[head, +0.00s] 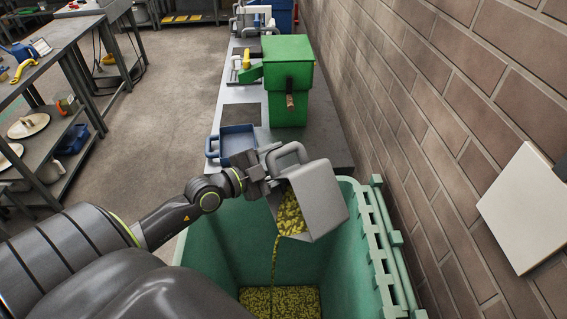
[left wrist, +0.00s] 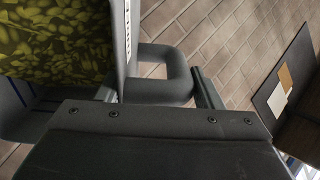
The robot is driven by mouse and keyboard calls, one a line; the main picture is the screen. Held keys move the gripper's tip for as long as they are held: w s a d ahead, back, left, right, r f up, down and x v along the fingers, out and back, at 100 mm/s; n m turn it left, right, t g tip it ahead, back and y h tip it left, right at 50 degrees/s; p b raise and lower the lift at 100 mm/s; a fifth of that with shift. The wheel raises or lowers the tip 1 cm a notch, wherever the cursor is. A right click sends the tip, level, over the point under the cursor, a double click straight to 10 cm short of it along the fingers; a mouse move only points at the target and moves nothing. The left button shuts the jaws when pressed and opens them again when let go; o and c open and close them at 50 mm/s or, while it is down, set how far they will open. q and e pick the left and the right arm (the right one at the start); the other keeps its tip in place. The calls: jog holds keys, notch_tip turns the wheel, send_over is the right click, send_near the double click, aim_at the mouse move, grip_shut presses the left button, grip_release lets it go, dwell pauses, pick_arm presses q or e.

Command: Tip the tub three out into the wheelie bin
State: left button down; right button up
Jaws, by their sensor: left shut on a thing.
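A grey tub (head: 320,193) is tilted on its side over the open green wheelie bin (head: 340,258) in the head view. Yellow-green pellets (head: 290,215) lie at its mouth and pour down in a thin stream. Pellets (head: 282,302) also cover the bin's floor. My left gripper (head: 268,170) is shut on the tub's looped handle (head: 287,154). In the left wrist view the handle (left wrist: 172,76) shows beyond the gripper, and pellets (left wrist: 55,40) fill the tub's mouth at upper left. My right gripper is not in view.
A bench (head: 318,147) behind the bin holds a blue tray (head: 237,141) and a green machine (head: 288,80). A brick wall (head: 440,120) with a white panel (head: 525,205) runs along the right. Shelving stands at left, with open floor (head: 165,120) between.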

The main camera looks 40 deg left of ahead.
pick_arm(q)
jog(key=shift+s+a+t+b, duration=0.25)
jog(key=shift+s+t+b, duration=0.25)
jog(key=shift+s+b, duration=0.5)
jog(key=s+a+f+t+h+b, duration=0.1)
jog(key=s+t+b, duration=0.3)
jog(key=b, duration=0.6)
jog(key=s+a+f+t+h+b, duration=0.1)
jog(key=s+a+t+b, duration=0.2)
jog(key=s+b, duration=0.5)
jog(key=t+b, duration=0.1)
jog(key=b, duration=0.1)
jog(key=shift+f+h+b, duration=0.15)
jog(key=shift+h+b, duration=0.25)
jog(key=shift+s, duration=0.1)
dwell(3.5)
